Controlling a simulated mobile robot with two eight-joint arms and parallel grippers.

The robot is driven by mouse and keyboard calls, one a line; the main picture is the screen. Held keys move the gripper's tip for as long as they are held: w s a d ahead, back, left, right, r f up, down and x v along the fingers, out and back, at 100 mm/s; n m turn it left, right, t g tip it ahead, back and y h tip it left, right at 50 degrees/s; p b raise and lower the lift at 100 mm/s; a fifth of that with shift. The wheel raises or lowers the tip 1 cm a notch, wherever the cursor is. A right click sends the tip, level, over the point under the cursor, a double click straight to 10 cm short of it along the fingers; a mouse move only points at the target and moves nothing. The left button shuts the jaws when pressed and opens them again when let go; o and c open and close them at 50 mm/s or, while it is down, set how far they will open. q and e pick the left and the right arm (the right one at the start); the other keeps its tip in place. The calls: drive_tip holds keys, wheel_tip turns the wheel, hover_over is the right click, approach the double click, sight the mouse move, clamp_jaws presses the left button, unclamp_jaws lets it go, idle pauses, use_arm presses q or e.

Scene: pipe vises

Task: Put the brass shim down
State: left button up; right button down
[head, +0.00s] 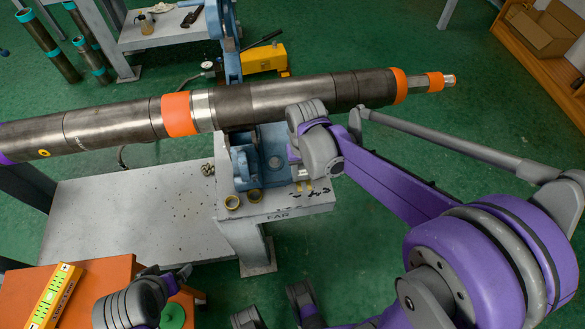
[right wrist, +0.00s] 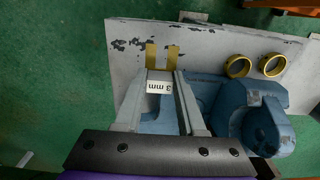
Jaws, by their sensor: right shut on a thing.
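The brass shim (right wrist: 163,56) is a small U-shaped fork with a white "3 mm" label, seen in the right wrist view. My right gripper (right wrist: 162,80) is shut on its labelled end, and the prongs point away from the fingers. The shim overlies the chipped grey bench top (right wrist: 205,42) beside the blue vise base; I cannot tell whether it touches. In the head view my right gripper (head: 303,176) is at the right end of the bench, by the blue vise (head: 271,148), with the shim mostly hidden. My left gripper (head: 182,278) is low at the left, its jaws unclear.
Two brass rings (head: 243,199) lie on the bench left of my right gripper. A long steel pipe (head: 280,98) with orange bands spans above the bench. An orange cart top (head: 95,290) with a yellow level (head: 55,295) is at lower left. The bench's left part is mostly clear.

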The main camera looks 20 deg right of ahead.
sight(302, 179)
drive_tip(key=shift+f, duration=0.95)
drive_tip(key=shift+f+b, duration=0.5)
drive_tip(key=shift+f, duration=1.35)
drive_tip(key=shift+f, duration=0.2)
drive_tip(key=c, duration=0.5)
unclamp_jaws()
